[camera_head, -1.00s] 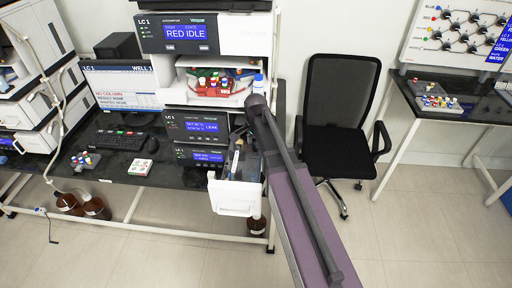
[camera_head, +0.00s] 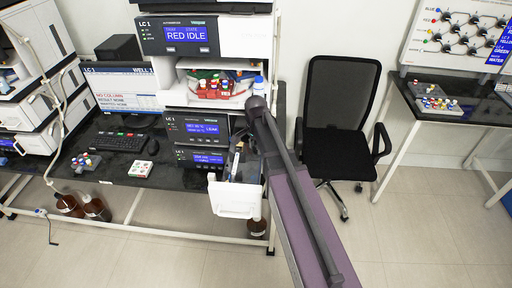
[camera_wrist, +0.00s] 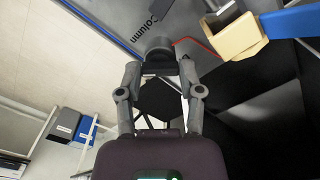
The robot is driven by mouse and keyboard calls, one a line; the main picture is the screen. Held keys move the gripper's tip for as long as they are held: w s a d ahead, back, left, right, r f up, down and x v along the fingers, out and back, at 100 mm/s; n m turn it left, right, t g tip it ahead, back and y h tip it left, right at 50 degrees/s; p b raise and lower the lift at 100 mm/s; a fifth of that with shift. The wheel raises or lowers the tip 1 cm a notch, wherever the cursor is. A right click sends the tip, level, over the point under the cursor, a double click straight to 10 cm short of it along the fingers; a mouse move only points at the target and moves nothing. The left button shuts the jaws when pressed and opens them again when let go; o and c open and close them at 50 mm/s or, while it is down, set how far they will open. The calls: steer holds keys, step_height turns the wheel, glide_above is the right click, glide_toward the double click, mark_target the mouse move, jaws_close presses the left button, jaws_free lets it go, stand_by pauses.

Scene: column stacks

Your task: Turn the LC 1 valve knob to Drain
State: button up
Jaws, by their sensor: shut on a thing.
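In the wrist view the two fingers of my gripper (camera_wrist: 159,72) are closed on a dark grey round knob (camera_wrist: 158,46), one finger on each side. The knob sits on a grey panel (camera_wrist: 190,20) printed with the word "Column" beside it. Which way the knob points is hard to tell, and no "Drain" label is readable. In the head view the LC 1 stack (camera_head: 148,35) stands in the middle, its top screen reading "RED IDLE". A white drawer (camera_head: 235,198) stands open low on the stack. My arm hides the knob there.
A beige block (camera_wrist: 238,38) and a blue bar (camera_wrist: 292,22) lie close to the right of the knob in the wrist view. A black chair (camera_head: 340,120) stands right of my arm. A monitor (camera_head: 118,88) and keyboard (camera_head: 121,141) are on the left bench.

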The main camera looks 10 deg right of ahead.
steer(key=n, duration=1.7)
steer(key=shift+n, duration=0.3)
stand_by(0.4)
steer(key=o, duration=1.1)
steer(key=shift+o, duration=0.2)
steer(key=shift+m, duration=0.5)
